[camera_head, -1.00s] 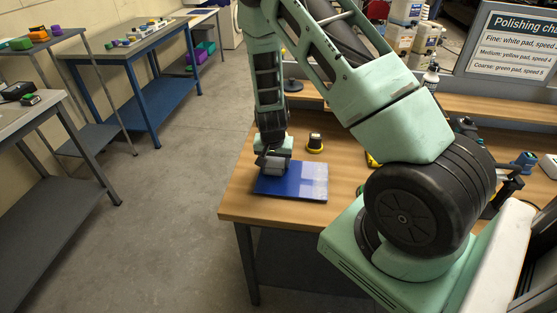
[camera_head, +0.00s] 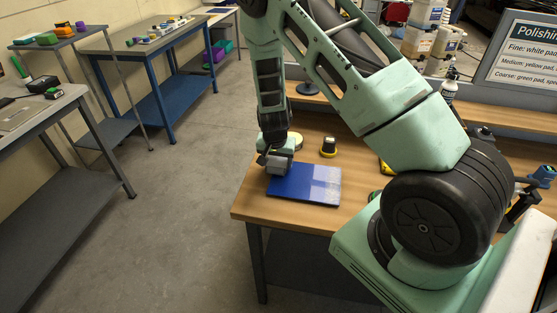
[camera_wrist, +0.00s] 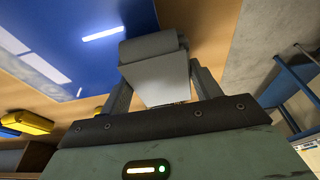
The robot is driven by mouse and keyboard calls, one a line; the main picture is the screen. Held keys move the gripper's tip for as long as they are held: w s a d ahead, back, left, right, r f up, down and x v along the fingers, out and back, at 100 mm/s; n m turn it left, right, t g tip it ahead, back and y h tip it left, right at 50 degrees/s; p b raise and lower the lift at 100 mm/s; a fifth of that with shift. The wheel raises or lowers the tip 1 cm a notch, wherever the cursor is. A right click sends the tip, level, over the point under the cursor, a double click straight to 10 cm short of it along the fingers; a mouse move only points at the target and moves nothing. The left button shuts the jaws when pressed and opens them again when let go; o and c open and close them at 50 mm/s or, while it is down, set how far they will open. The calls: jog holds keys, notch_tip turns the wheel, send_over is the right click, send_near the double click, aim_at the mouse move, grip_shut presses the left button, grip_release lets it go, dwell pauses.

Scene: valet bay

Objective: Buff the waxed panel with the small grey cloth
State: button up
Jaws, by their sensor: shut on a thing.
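The blue panel (camera_head: 296,187) lies flat on the wooden bench, with a pale, whitish hazy band (camera_head: 325,185) along its right part. The panel also fills the upper left of the wrist view (camera_wrist: 60,45), where it looks glossy. My gripper (camera_head: 277,160) is at the panel's back left corner, shut on the small grey cloth (camera_head: 279,166), which looks like a folded pad. In the wrist view the cloth (camera_wrist: 155,70) sits between the two fingers and overlaps the panel's edge. I cannot tell whether it touches the panel.
A round pale yellow pad (camera_head: 295,141) lies behind my gripper. My arm hangs over the bench's right part. A polishing chart (camera_head: 522,60) stands at the back right. Open floor lies left.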

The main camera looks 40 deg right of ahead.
jog(key=shift+r+p, duration=2.5)
jog(key=shift+r, duration=1.25)
jog(key=shift+f, duration=0.1)
